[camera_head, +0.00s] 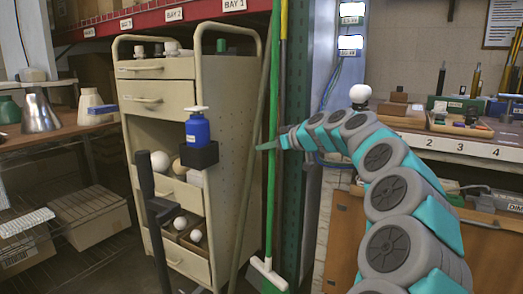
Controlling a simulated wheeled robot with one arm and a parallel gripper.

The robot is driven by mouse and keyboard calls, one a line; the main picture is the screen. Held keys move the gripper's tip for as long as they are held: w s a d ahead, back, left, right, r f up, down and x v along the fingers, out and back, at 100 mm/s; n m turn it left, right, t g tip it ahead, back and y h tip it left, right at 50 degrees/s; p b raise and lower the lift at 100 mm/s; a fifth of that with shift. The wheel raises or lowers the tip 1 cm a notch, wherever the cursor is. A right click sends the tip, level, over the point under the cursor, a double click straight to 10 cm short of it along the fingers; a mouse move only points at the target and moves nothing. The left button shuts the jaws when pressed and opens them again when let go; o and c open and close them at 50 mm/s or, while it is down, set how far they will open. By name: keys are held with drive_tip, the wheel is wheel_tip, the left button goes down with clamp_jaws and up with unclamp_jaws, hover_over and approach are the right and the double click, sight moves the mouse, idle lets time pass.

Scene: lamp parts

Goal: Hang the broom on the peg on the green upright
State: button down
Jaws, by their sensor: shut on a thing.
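The broom has a bright green handle (273,100) that runs nearly upright from the top edge of the view. Its pale head (268,275) is low, near the floor beside the cart. My gripper (270,146) reaches in from the right and is shut on the handle at mid-height. The dark green upright (295,190) stands just right of the broom and behind it. I cannot make out the peg; my arm and the handle cover part of that area.
A beige drawer cart (158,95) with a blue bottle (197,128) stands close left of the broom. A workbench (455,147) with small parts is on the right. A shelf of lamp parts (55,135) is on the left. A red beam (110,25) crosses above.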

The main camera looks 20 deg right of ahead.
drive_tip(key=w+d+f+p, duration=0.1)
drive_tip(key=w+d+p, duration=0.3)
drive_tip(key=w+d, duration=0.2)
drive_tip(key=shift+d+f+p, duration=0.15)
drive_tip(key=shift+d+p, duration=0.15)
drive_tip(key=shift+d, duration=0.7)
idle(0.8)
idle(0.7)
drive_tip(key=c, duration=0.6)
unclamp_jaws()
